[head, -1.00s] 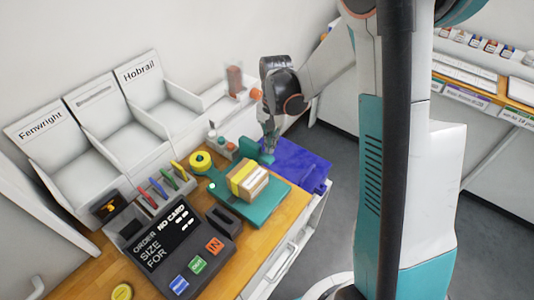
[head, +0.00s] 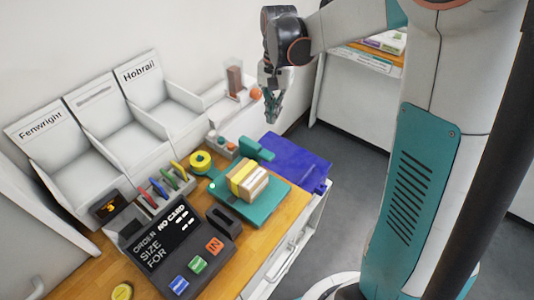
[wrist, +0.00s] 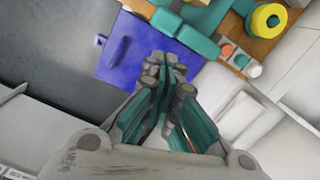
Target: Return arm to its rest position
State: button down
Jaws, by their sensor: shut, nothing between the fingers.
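My gripper (head: 272,107) hangs from my arm above the back right of the counter, fingers pointing down, with nothing held. In the wrist view its teal fingers (wrist: 163,85) are together and empty. It is apart from the blue sheet (head: 300,158), which lies flat below and to the right of it. The blue sheet also shows in the wrist view (wrist: 140,62) beyond the fingertips.
A cardboard box with a yellow band (head: 246,181) sits on a teal platform (head: 272,205). A dark order console (head: 165,240) with coloured buttons stands at front. White labelled bins (head: 60,150) line the wall. A yellow roll (head: 201,162) lies near the platform. Grey floor is clear at right.

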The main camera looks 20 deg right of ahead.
dwell(0.8)
jog(key=s+a+r+n+t+b, duration=0.1)
jog(key=s+n+t+b, duration=0.4)
jog(key=s, duration=1.5)
jog(key=a+n+t, duration=0.1)
jog(key=n+t, duration=0.1)
jog(key=t, duration=0.1)
jog(key=shift+r+n+h+b, duration=0.4)
